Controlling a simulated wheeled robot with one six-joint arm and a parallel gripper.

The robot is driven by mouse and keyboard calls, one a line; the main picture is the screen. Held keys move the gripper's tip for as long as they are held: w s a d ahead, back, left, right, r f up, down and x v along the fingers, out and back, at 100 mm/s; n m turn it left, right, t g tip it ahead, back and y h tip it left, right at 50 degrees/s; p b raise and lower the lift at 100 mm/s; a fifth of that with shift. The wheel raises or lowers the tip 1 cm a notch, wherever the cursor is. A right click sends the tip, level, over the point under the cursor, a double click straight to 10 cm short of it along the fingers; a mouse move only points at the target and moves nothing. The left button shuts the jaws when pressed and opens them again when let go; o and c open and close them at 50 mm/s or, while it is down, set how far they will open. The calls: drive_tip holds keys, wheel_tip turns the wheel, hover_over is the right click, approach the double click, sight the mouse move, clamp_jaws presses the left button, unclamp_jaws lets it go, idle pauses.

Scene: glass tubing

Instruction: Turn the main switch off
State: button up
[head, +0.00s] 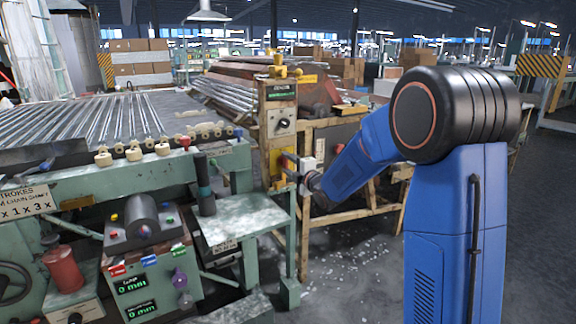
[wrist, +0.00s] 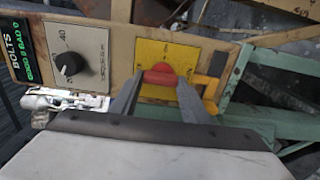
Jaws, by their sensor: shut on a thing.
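The main switch shows in the wrist view as a red handle (wrist: 160,74) on a square yellow plate (wrist: 176,54). The handle looks roughly horizontal there. My gripper (wrist: 160,84) has one finger on each side of the red handle and is shut on it. In the head view my gripper (head: 292,172) reaches the lower part of the tall beige control post, at its yellow plate (head: 277,158). The red handle is mostly hidden by the gripper in that view.
A black dial (wrist: 69,64) on a grey plate sits left of the switch in the wrist view, beside a BOLTS display (wrist: 28,62). A yellow bracket (wrist: 208,86) sticks out close right of the switch. A green machine bench (head: 240,222) stands left of my arm.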

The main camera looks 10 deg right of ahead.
drive_tip(key=shift+f, duration=0.15)
drive_tip(key=o, duration=1)
drive_tip(key=shift+o, duration=0.2)
drive_tip(key=shift+s, duration=0.15)
drive_tip(key=v, duration=1.7)
drive_tip(key=shift+s+d, duration=0.1)
